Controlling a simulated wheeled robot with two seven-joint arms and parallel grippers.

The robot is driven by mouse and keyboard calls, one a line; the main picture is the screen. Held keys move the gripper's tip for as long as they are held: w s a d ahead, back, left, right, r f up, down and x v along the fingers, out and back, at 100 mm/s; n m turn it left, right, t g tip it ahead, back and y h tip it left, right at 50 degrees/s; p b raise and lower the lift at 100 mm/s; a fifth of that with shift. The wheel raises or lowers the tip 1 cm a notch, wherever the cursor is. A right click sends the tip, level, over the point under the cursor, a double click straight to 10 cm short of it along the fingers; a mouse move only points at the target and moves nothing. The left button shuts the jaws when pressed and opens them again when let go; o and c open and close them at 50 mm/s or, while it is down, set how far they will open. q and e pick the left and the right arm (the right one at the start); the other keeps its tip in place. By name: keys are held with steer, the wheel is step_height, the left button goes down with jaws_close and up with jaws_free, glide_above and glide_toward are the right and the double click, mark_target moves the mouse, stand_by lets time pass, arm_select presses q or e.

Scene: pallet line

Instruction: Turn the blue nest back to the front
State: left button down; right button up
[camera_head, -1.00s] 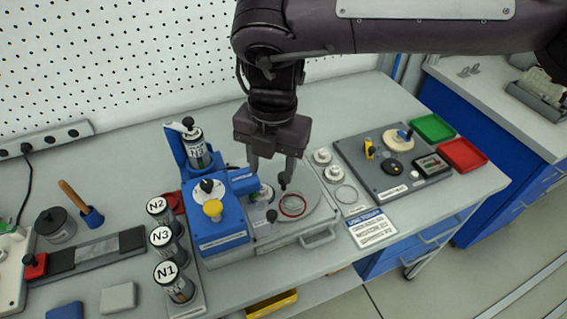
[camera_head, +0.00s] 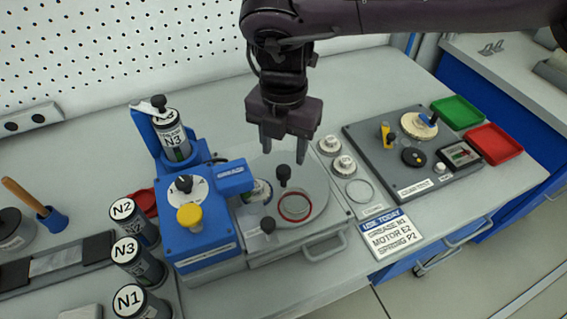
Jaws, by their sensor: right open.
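A round grey turntable (camera_head: 316,188) sits on the machine, with an upright black knob (camera_head: 284,175) on it. A red-ringed nest (camera_head: 294,207) lies at the turntable's front. I cannot make out a blue nest; the gripper and the blue grease head (camera_head: 235,178) cover part of the turntable's back and left. My right gripper (camera_head: 284,153) is open and empty, fingers pointing down, above and behind the knob. I see no contact with the knob. My left gripper is not in view.
The blue machine body (camera_head: 210,236) with a yellow button (camera_head: 190,216) stands left of the turntable. Grease canisters (camera_head: 139,262) stand farther left. White round parts (camera_head: 344,165) and a dark fixture plate (camera_head: 398,184) lie to the right. A sign (camera_head: 387,233) lies in front.

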mark_target(284, 169)
step_height(284, 169, down, 6)
steer(key=shift+r, duration=0.25)
steer(key=shift+s, duration=0.1)
jaws_close()
